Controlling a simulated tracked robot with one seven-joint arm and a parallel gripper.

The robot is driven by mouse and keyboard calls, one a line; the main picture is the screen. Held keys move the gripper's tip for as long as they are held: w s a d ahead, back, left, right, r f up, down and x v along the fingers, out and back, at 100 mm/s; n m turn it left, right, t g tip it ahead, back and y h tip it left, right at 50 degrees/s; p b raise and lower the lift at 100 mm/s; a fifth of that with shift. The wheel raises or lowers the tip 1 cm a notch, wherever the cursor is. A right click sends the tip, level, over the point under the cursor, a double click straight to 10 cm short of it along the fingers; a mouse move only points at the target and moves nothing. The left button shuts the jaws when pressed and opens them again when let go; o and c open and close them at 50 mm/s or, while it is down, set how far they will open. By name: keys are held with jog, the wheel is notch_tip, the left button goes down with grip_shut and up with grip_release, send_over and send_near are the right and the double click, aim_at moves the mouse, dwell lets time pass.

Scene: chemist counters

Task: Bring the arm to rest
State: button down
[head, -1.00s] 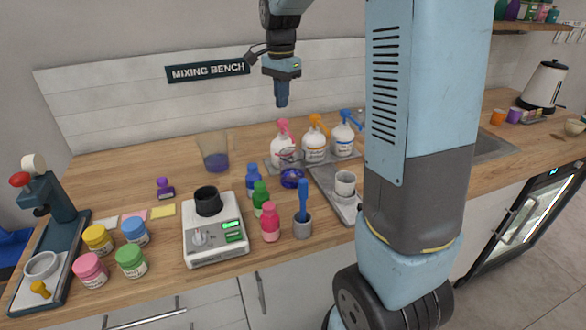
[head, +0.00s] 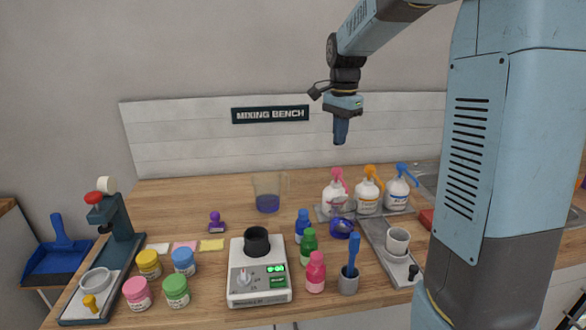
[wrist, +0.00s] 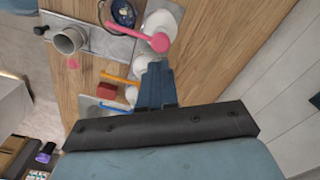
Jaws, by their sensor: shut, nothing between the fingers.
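My gripper (head: 341,132) hangs pointing down in the air above the back of the mixing bench, over the pump bottles. It is shut and empty, well clear of the counter. In the wrist view my gripper (wrist: 157,84) shows as closed blue fingers with the counter below. My light blue arm runs from the gripper to the upper right and joins my column at the right of the head view.
Pump bottles with pink, orange and blue tops (head: 367,190) stand below my gripper. A scale with a black cup (head: 258,282), a beaker (head: 268,193), several colored jars (head: 183,261) and a press (head: 117,222) occupy the wooden counter (head: 200,192). Air around the gripper is free.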

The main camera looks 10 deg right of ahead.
jog(key=s+r+n+t, duration=0.1)
jog(key=s+n+t, duration=0.4)
jog(key=s, duration=2.3)
jog(key=shift+r+n+t, duration=0.3)
jog(key=shift+r+n, duration=0.05)
jog(key=shift+n, duration=3.05)
